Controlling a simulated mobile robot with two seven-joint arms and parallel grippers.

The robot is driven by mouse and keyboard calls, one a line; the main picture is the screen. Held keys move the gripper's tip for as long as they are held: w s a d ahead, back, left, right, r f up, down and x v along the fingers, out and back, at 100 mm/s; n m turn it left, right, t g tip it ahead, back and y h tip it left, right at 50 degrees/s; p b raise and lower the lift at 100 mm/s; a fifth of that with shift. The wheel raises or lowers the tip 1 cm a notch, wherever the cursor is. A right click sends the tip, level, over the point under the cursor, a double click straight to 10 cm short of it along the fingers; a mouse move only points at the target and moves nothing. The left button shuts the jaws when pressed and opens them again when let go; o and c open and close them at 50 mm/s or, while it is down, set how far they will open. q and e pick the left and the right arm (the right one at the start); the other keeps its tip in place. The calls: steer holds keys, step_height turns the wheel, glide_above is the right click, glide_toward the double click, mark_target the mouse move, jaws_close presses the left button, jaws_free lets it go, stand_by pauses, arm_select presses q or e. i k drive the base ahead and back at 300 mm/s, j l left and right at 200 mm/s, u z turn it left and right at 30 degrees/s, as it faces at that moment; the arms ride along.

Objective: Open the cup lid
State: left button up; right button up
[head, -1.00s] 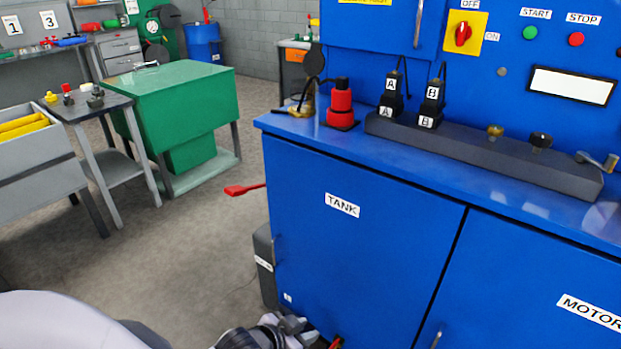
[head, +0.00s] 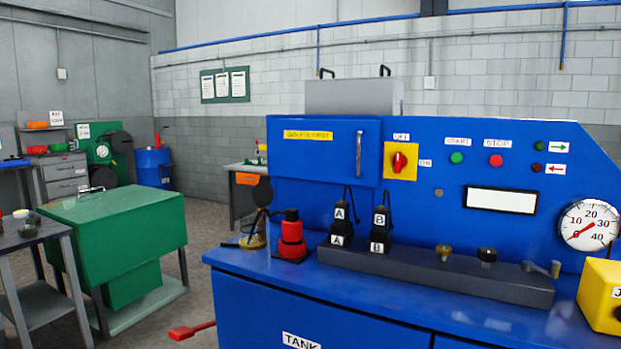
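A small brass cup (head: 253,240) stands at the far left end of the blue machine's top. A dark round disc (head: 262,192), which looks like its lid, stands up on edge above and beside the cup on a thin dark stem. The disc does not appear to cover the cup's mouth, but the cup is too small here to see inside. A thin dark rod sticks out to the left at the cup's base. Neither of my grippers is in the head view.
A red stepped fitting (head: 291,238) stands just right of the cup. A dark block (head: 440,277) with A and B plugs runs further right. A red lever (head: 191,331) sticks out low left. Open floor lies between the machine and the green cabinet (head: 120,215).

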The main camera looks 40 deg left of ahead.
mark_target(263, 194)
steer(key=k+j+z, duration=0.1)
steer(key=j+z, duration=0.35)
steer(key=j, duration=0.3)
steer(key=k+j+z, duration=0.15)
steer(key=j, duration=0.25)
steer(key=j+z, duration=0.1)
steer(key=j, duration=0.3)
steer(key=k+j, duration=0.1)
steer(key=j, duration=0.3)
steer(key=k+j, duration=0.15)
steer(key=j, duration=0.2)
steer(key=k+j+z, duration=0.1)
steer(key=j, duration=0.3)
steer(key=k+j, duration=0.15)
steer(key=j, duration=0.25)
steer(key=k+j, duration=0.1)
steer(key=j, duration=0.25)
steer(key=k+j, duration=0.15)
steer(key=j, duration=0.25)
steer(key=z, duration=0.05)
